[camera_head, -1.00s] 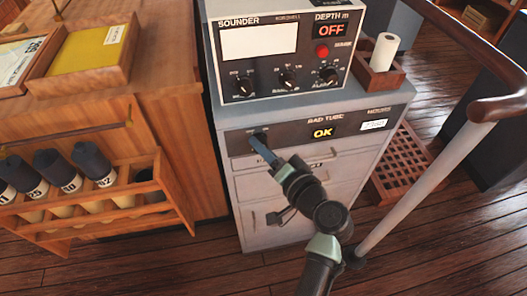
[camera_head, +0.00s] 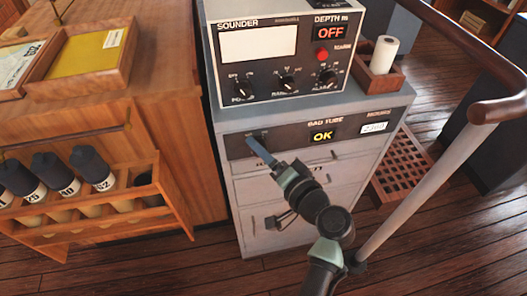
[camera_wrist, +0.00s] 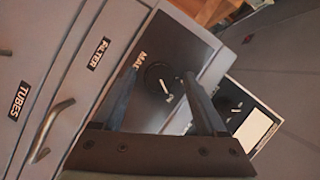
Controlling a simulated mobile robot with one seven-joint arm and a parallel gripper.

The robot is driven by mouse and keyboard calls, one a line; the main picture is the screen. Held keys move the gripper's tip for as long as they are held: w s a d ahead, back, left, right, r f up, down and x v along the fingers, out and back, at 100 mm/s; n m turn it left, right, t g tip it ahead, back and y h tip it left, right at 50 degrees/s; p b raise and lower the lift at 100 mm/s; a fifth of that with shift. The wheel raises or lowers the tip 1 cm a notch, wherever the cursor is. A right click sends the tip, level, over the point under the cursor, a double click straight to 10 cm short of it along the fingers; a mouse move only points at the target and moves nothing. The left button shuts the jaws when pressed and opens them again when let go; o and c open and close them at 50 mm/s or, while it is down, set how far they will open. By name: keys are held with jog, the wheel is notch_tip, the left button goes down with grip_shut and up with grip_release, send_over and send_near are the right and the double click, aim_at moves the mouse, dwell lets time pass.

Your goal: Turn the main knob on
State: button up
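The main knob (camera_wrist: 158,78) is a round black dial with a white pointer line, on a dark panel strip with a partly hidden label beginning "MAI". It sits between the two fingers of my gripper (camera_wrist: 160,85) in the wrist view, with visible gaps on both sides. In the head view my gripper (camera_head: 262,152) is in front of the left end of the strip, and its blue finger partly covers the knob (camera_head: 257,134). The gripper is open. Whether the fingertips reach the knob's depth I cannot tell.
A sounder box (camera_head: 262,55) with several dials and a red "OFF" display stands on the grey cabinet (camera_head: 300,215). A handrail post (camera_head: 425,185) stands right of my arm. A wooden rack (camera_head: 150,215) is at the left.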

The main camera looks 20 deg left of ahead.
jog(key=v, duration=1.3)
dwell(0.4)
jog(key=w+d+r+n+t+h+p, duration=0.1)
jog(key=w+r+t+h+p, duration=0.25)
jog(key=r, duration=1.05)
jog(key=w+d+r+n+t+h+p, duration=0.1)
jog(key=w+d+r+t+h+p, duration=0.25)
jog(key=r, duration=1.05)
jog(key=s+r+t+h+p, duration=0.1)
jog(key=s+r+t+h, duration=0.1)
jog(key=r, duration=0.8)
jog(key=s+r+t+h+p, duration=0.1)
jog(key=s+r+t, duration=0.4)
jog(key=r, duration=0.6)
jog(key=s+r+t+h+p, duration=0.1)
jog(key=s+r+t, duration=0.3)
jog(key=r, duration=0.7)
jog(key=shift+s+d+h+p, duration=0.3)
jog(key=shift+s+h, duration=0.4)
jog(key=shift+h, duration=0.2)
